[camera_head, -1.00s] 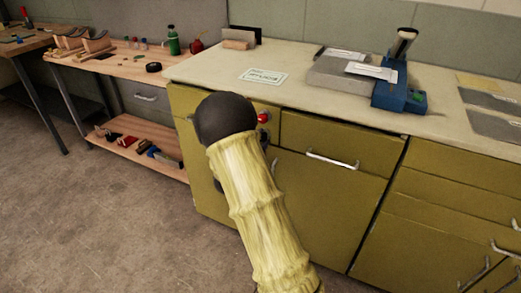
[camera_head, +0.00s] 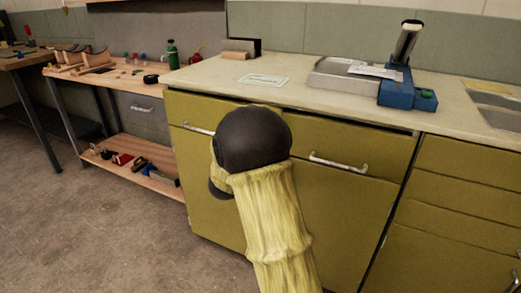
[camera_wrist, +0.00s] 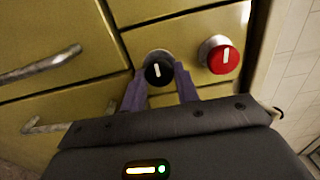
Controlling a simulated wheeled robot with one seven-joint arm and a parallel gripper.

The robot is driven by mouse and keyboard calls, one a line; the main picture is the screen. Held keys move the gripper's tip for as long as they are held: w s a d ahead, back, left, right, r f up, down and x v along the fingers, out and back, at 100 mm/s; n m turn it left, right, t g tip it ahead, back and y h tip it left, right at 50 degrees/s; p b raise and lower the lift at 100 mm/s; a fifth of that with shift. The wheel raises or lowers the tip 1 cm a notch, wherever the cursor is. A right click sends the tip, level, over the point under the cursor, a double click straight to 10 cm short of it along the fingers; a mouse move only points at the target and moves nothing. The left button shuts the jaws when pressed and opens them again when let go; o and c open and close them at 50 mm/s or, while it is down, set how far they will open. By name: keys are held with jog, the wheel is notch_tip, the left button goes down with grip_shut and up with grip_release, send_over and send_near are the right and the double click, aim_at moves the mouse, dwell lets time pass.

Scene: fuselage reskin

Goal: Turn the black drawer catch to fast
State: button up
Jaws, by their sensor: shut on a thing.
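The black drawer catch (camera_wrist: 158,70) is a round knob with a white line, set on the olive cabinet front in the wrist view. Its line stands nearly upright in that picture. My gripper (camera_wrist: 160,79) has its two purple fingers on either side of the catch, shut on it. A red knob (camera_wrist: 222,58) with a similar upright white line sits to the right, apart from the fingers. In the head view my arm hides the gripper and both knobs.
Drawer handles (camera_wrist: 40,64) stick out at the left of the wrist view. In the head view, the pale worktop (camera_head: 300,72) overhangs the cabinet and carries a blue machine (camera_head: 408,92). A wooden bench (camera_head: 122,78) stands at the left. The floor in front is clear.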

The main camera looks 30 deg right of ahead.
jog(key=shift+f, duration=0.1)
jog(key=o, duration=0.9)
jog(key=shift+o, duration=0.2)
jog(key=shift+s+a, duration=0.1)
jog(key=p+v, duration=0.3)
jog(key=v, duration=1.4)
jog(key=shift+a, duration=0.1)
